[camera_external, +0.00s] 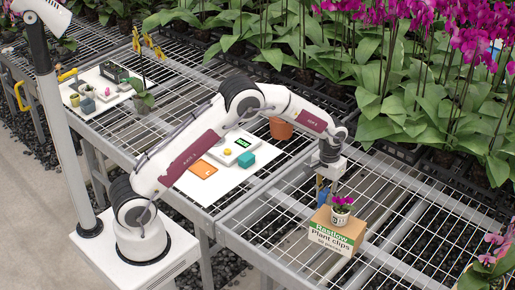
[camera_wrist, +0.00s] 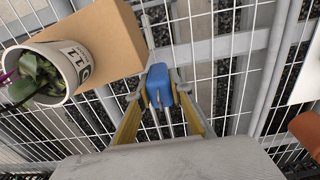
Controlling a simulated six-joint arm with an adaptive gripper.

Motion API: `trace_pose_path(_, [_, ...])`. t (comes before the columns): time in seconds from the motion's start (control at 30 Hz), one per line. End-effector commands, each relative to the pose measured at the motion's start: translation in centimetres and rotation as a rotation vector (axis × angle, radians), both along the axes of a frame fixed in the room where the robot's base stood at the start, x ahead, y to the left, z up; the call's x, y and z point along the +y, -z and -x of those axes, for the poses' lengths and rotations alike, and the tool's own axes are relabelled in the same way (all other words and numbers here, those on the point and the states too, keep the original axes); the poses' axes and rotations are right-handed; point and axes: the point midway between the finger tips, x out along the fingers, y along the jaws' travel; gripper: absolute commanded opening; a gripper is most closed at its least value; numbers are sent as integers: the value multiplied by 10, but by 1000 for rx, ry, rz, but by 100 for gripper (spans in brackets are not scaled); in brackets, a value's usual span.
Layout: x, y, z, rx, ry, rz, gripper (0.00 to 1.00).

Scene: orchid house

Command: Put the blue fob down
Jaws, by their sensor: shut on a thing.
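The blue fob (camera_wrist: 160,86) is between the two fingers of my gripper (camera_wrist: 158,100) in the wrist view. The fingers are shut on it. In the external view the fob (camera_external: 322,194) shows as a small blue shape below my gripper (camera_external: 326,182), close to the left side of the plant clips box (camera_external: 338,236). The white wire bench lies below the fob in the wrist view. Whether the fob touches the wires or the box, I cannot tell.
A potted purple orchid (camera_external: 341,211) stands on the box; its pot (camera_wrist: 62,68) shows in the wrist view. A white board (camera_external: 213,180) holds a teal block (camera_external: 246,160), an orange card (camera_external: 203,169) and a scale (camera_external: 236,146). A terracotta pot (camera_external: 281,129) stands behind. Bare mesh lies right of the box.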

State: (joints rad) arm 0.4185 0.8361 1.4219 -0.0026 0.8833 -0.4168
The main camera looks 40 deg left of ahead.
Motion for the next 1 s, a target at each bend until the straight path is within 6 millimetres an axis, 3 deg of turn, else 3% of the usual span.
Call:
trace_pose_path(0.27, [0,2,0,1,0,0,0])
trace_pose_path(0.7, [0,39,0,1,0,1,0])
trace_pose_path(1.0, [0,40,0,0,0,2,0])
